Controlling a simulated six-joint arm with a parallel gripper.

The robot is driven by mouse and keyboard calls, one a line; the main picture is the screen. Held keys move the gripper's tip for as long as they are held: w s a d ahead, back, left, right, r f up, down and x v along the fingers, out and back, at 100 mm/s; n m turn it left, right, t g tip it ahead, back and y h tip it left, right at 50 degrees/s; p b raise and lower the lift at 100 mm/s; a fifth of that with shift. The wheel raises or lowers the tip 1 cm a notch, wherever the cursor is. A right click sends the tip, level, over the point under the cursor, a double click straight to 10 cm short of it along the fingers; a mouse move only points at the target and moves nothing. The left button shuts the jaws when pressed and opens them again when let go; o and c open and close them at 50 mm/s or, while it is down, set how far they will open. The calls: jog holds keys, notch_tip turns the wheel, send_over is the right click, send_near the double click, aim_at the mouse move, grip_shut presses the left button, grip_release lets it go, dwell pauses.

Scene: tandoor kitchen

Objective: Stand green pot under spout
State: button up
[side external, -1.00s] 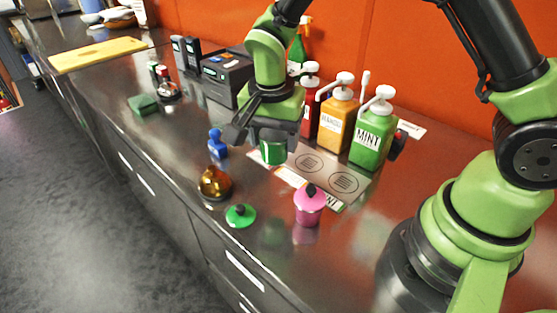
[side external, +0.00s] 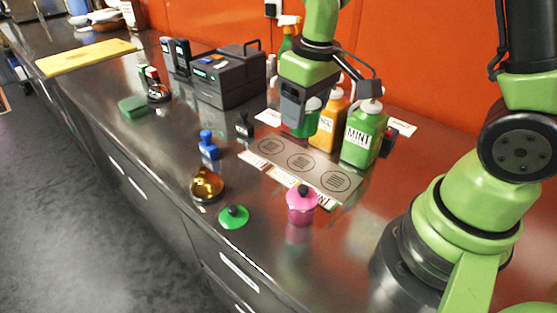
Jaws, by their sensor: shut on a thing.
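My gripper (side external: 304,114) is shut on the green pot (side external: 305,126) and holds it above the counter, in front of the pump bottles. The pot has a pale rim and is partly hidden by a finger. The orange mango bottle (side external: 328,126) and the green mint bottle (side external: 364,137) stand behind and to the right, with white pump tops. The red bottle is hidden behind my gripper. A grey plate (side external: 286,154) with three printed circles lies below and in front of the bottles.
A lidded pink pot (side external: 301,206) stands in front of the plate. An amber pot (side external: 207,186), a blue item (side external: 208,146) and a small black item (side external: 244,126) stand to the left. A dark grey machine (side external: 228,78) stands farther back. The orange wall is behind the bottles.

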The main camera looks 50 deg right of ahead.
jog(key=w+a+f+n, duration=0.2)
jog(key=w+f, duration=0.1)
jog(key=w, duration=0.3)
jog(key=w+a+f+n, duration=0.2)
jog(key=w, duration=0.4)
jog(key=shift+n+y, duration=0.3)
jog(key=shift+n, duration=0.1)
jog(key=f, duration=0.6)
jog(key=shift+w+a, duration=0.1)
jog(key=shift+a, duration=0.15)
jog(key=shift+f, duration=2.25)
jog(key=shift+f, duration=0.15)
jog(key=o, duration=1)
